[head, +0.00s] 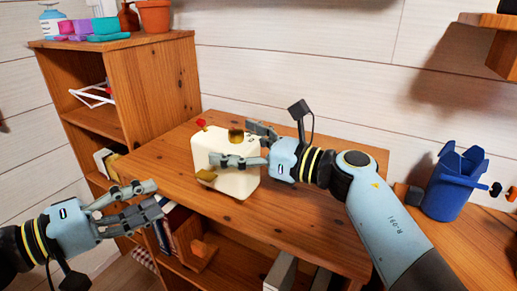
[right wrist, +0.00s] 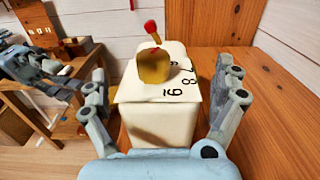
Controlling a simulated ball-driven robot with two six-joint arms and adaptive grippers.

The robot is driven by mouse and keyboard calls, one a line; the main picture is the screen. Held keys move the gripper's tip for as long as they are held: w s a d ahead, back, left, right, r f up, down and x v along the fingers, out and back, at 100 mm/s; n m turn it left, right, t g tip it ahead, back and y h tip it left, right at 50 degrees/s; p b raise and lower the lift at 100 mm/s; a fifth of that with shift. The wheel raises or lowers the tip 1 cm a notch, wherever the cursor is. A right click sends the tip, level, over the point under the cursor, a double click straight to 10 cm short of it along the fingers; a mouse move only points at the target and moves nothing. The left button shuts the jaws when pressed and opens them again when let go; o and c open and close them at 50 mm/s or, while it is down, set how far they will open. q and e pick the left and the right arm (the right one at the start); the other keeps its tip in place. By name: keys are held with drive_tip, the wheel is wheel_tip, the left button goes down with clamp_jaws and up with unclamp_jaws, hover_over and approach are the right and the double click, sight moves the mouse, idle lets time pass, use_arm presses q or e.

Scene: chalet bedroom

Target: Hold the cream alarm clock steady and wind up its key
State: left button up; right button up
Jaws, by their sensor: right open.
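The cream alarm clock (head: 226,180) sits on the wooden desk, boxy, with a red knob (head: 201,124) and gold parts on its top and lower side; I cannot tell which is the key. In the right wrist view the clock (right wrist: 152,122) shows dark numerals, a gold knob (right wrist: 154,67) and the red knob beyond it. My right gripper (head: 238,146) is open, with one finger on either side of the clock; I cannot tell whether they touch it. My left gripper (head: 155,197) is open and empty, left of the clock, in front of the desk's left edge.
A wooden shelf unit (head: 155,80) stands left of the desk (head: 300,205), with a terracotta pot (head: 154,17) and coloured boxes on top. A blue cup (head: 452,185) stands far right. Books and boxes fill the space below the desk top.

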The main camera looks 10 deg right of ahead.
drive_tip(key=shift+w+a, duration=0.35)
drive_tip(key=shift+a, duration=0.15)
